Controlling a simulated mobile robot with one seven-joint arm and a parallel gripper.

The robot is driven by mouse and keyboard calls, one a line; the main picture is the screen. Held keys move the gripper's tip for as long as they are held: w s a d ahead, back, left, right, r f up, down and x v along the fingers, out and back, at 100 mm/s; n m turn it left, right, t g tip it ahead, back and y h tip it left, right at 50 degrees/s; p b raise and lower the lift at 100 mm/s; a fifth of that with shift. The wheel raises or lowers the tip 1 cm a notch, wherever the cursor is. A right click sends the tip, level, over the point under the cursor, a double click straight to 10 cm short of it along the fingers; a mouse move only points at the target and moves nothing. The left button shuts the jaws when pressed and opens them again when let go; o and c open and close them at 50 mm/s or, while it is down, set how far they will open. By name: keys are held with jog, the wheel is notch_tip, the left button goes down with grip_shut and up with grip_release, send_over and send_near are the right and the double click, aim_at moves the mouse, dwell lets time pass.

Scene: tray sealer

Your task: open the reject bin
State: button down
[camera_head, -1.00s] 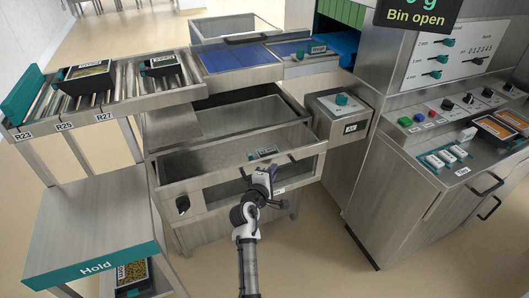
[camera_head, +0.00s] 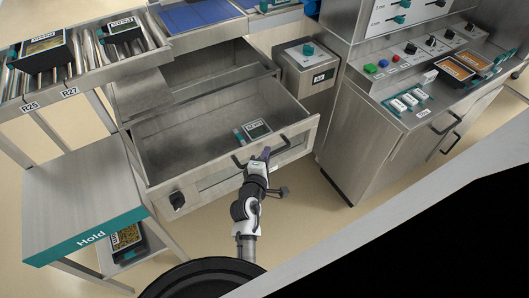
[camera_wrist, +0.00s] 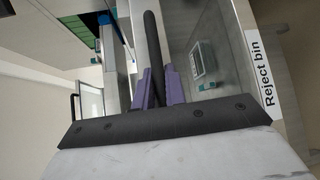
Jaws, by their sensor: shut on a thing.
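The reject bin (camera_head: 190,137) is a grey metal drawer pulled well out of its housing, with its top uncovered. One dark tray pack (camera_head: 253,131) lies inside it near the front; it also shows in the wrist view (camera_wrist: 203,62). The bin's black bar handle (camera_head: 240,162) runs along its front panel. My gripper (camera_head: 265,156) is at this handle. In the wrist view its purple fingers (camera_wrist: 158,88) are shut around the black handle bar (camera_wrist: 153,45). The "Reject bin" label (camera_wrist: 270,75) is to the right of the fingers.
A lock-like knob (camera_head: 177,200) is on the left of the bin front. The Hold table (camera_head: 80,195) stands at the left, below a roller rack (camera_head: 75,62). A control cabinet (camera_head: 385,130) stands at the right. Bare floor shows in front of the bin.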

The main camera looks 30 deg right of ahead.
jog(key=c, duration=1.5)
grip_release()
jog(key=shift+o, duration=0.2)
jog(key=shift+a, duration=0.1)
